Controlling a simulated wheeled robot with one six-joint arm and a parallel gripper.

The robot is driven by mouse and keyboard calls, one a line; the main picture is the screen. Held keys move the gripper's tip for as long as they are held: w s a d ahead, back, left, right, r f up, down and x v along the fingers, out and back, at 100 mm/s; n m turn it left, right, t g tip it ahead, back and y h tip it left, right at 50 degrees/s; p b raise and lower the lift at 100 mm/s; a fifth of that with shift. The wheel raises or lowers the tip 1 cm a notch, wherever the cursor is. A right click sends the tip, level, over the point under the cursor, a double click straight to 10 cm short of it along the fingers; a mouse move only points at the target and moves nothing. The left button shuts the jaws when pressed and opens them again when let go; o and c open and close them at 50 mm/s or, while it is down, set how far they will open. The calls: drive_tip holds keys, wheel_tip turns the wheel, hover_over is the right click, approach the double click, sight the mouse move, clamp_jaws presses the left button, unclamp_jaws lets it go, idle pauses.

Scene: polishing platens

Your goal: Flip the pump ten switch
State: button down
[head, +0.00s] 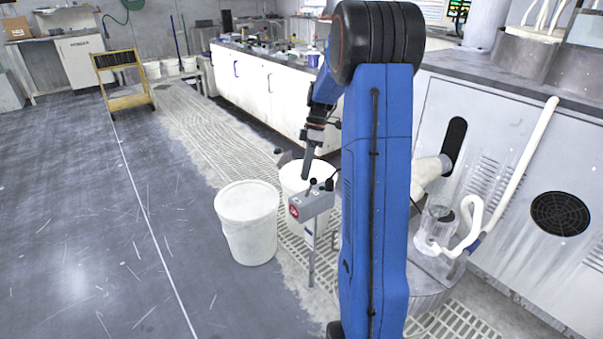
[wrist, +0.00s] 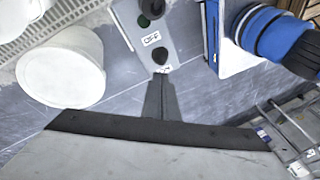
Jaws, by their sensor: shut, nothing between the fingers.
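A grey switch box (head: 312,203) stands on a thin post beside the white buckets in the head view, with a red round mark on its side. In the wrist view its face (wrist: 178,42) shows a black knob (wrist: 157,58), an "OFF" label and a second label partly hidden by my fingertips. In the head view my gripper (head: 306,176) is just above the box.
A lidded white bucket (head: 248,225) stands left of the box and another bucket (head: 303,177) is behind it. A grey cabinet (head: 500,160) with hoses is on the right. A yellow cart (head: 124,82) is far left. The left floor is open.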

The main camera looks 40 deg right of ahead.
drive_tip(key=shift+r, duration=0.3)
drive_tip(key=shift+s+r, duration=0.1)
drive_tip(key=shift+r, duration=0.5)
drive_tip(key=w+a+v, duration=0.1)
drive_tip(key=w+v, duration=0.1)
drive_tip(key=v, duration=0.9)
drive_tip(key=shift+r, duration=0.25)
drive_tip(key=shift+a, duration=0.1)
idle(0.4)
